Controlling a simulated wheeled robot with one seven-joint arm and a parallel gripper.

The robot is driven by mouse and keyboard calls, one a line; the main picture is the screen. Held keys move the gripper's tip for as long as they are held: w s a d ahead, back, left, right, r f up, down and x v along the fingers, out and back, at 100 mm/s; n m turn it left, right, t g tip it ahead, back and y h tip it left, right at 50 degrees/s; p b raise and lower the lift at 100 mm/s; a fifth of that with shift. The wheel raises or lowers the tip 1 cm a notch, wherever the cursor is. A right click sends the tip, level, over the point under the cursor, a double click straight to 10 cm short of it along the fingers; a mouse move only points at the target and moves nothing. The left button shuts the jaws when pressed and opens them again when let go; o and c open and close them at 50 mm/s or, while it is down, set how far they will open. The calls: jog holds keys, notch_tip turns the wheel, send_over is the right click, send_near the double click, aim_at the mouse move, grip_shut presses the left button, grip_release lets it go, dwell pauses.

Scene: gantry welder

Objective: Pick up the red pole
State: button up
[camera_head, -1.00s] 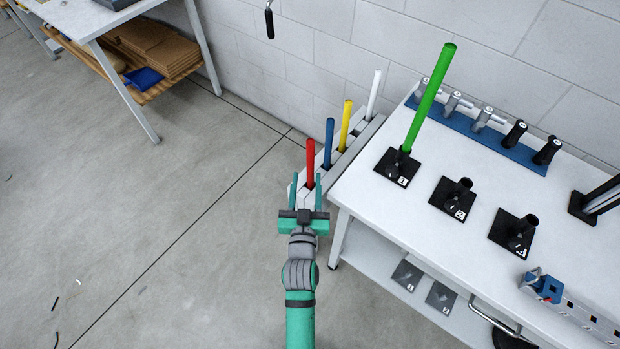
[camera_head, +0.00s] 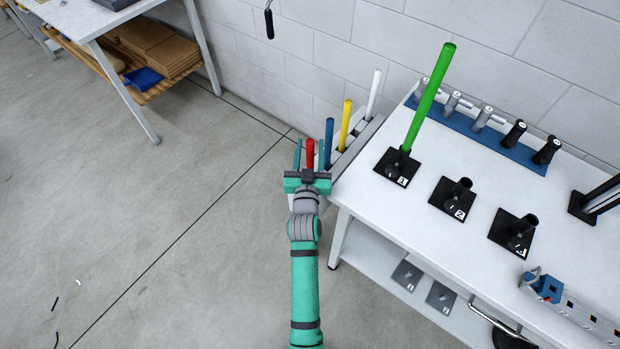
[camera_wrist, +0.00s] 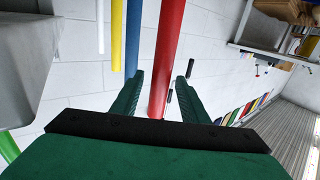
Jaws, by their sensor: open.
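The red pole (camera_head: 310,153) stands upright in a light grey rack (camera_head: 340,172) beside the white table. In the wrist view the red pole (camera_wrist: 167,58) runs between the two green fingers of my gripper (camera_wrist: 160,92), with a gap visible on both sides. My gripper (camera_head: 309,155) is open around the pole in the head view. The pole's lower part is hidden behind my gripper there. A blue pole (camera_head: 329,132) stands just to the right, close to the right finger.
A yellow pole (camera_head: 345,125) and a white pole (camera_head: 374,92) stand farther along the rack. The white table (camera_head: 375,215) holds a green pole (camera_head: 430,98) in a numbered black holder. Open floor (camera_head: 170,240) lies to the left.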

jog(key=shift+w+d+f, duration=0.1)
jog(key=shift+w, duration=1.4)
grip_shut()
